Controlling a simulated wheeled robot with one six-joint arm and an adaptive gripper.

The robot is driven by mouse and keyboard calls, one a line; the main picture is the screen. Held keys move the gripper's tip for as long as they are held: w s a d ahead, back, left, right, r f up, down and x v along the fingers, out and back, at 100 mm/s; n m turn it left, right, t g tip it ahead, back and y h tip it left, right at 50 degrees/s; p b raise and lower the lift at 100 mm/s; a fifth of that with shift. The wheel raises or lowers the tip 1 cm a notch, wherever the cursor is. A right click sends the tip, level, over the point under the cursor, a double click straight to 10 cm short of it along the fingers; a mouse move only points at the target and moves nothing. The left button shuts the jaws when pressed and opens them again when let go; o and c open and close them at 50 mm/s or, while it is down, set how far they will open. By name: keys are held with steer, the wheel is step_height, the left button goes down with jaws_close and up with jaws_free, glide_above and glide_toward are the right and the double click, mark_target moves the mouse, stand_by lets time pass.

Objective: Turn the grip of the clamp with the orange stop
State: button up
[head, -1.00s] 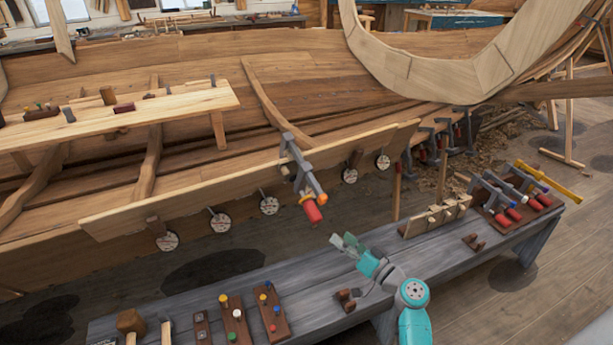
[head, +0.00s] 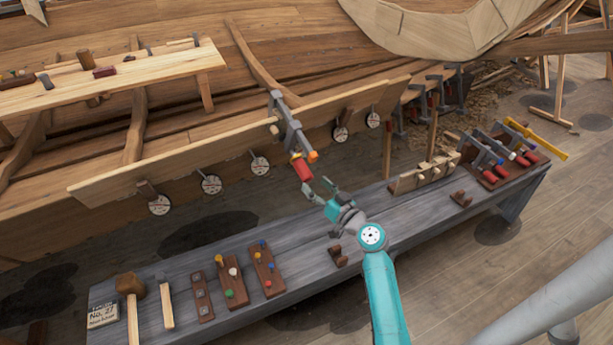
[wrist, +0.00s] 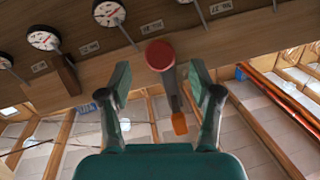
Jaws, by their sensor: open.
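The clamp (head: 292,135) with the orange stop (head: 313,156) hangs on the long plank along the hull, its red grip (head: 301,169) pointing down toward me. In the wrist view the red grip (wrist: 160,55) shows end-on, ahead of and between the two fingers, with the orange stop (wrist: 180,123) just below it to the right. My gripper (head: 318,191) is open and empty, a little below the grip in the head view. In the wrist view my gripper (wrist: 161,82) has its fingers spread to either side of the line to the grip, apparently not touching it.
Round dials (head: 260,166) hang along the plank (head: 200,171) beside the clamp. The grey bench (head: 300,232) below carries mallets, peg boards and a wooden rack. More clamps with red grips (head: 488,176) lie at its right end. Floor between hull and bench is clear.

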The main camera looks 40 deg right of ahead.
mark_target(310, 180)
steer(key=shift+w+d, duration=0.2)
steer(key=shift+w, duration=2.45)
steer(key=c, duration=1.1)
